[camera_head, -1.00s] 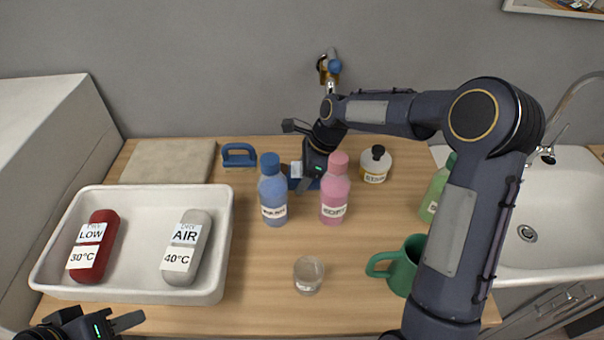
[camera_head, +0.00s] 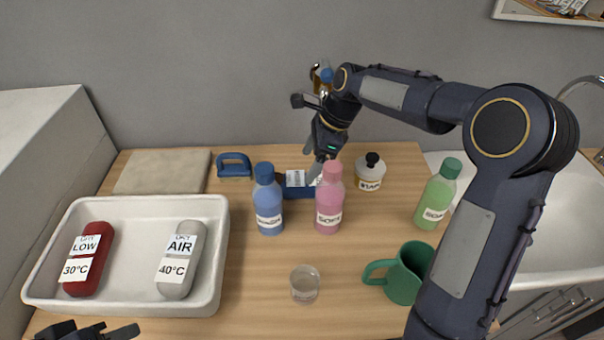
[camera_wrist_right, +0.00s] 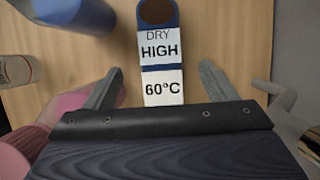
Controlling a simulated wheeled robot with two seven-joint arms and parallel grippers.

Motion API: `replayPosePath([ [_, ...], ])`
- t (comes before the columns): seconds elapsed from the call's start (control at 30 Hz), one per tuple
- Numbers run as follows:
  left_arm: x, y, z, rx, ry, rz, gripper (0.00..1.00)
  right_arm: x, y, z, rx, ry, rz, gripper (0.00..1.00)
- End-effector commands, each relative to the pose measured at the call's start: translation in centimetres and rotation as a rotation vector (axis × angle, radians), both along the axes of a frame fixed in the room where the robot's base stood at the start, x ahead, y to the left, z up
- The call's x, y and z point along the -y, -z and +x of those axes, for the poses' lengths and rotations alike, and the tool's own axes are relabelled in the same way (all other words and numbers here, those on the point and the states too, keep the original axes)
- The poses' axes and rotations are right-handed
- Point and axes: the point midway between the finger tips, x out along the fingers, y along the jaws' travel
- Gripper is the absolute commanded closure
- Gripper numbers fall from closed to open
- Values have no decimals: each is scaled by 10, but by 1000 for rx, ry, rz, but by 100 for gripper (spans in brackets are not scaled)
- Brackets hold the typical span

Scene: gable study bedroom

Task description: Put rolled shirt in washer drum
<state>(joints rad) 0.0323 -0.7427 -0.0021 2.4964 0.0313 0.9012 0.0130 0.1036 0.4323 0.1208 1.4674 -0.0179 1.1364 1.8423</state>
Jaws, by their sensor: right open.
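A blue rolled item with a brown end and white labels "DRY HIGH" and "60°C" (camera_head: 296,190) lies on the wooden worktop behind the blue and pink bottles, which partly hide it. My right gripper (camera_head: 310,162) is open above it. In the right wrist view the roll (camera_wrist_right: 160,55) lies between and beyond the spread fingers (camera_wrist_right: 162,88), not gripped. A red roll labelled "LOW 30°C" (camera_head: 86,262) and a grey roll labelled "AIR 40°C" (camera_head: 181,262) lie in a white tray (camera_head: 133,300). My left gripper (camera_head: 98,331) is cut off by the bottom edge. I make out no washer drum.
A blue bottle (camera_head: 268,203) and a pink bottle (camera_head: 329,203) stand close in front of my right gripper. A white bottle (camera_head: 370,175), green bottle (camera_head: 437,197), green mug (camera_head: 405,275) and clear glass (camera_head: 305,285) stand rightward and forward. A sink (camera_head: 540,230) is at right.

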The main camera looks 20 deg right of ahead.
Motion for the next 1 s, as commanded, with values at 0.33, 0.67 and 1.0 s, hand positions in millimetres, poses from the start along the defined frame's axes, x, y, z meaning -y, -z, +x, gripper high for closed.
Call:
replayPosePath([
  [0.33,0,17,0,0,0,0,64,0,-1,-4,-6,-6,-3,18],
  [0.67,0,20,0,0,0,0,64,-13,30,-1,-5,-2,-6,18],
  [1.0,0,17,0,0,0,0,64,-27,74,7,-6,-2,-5,18],
])
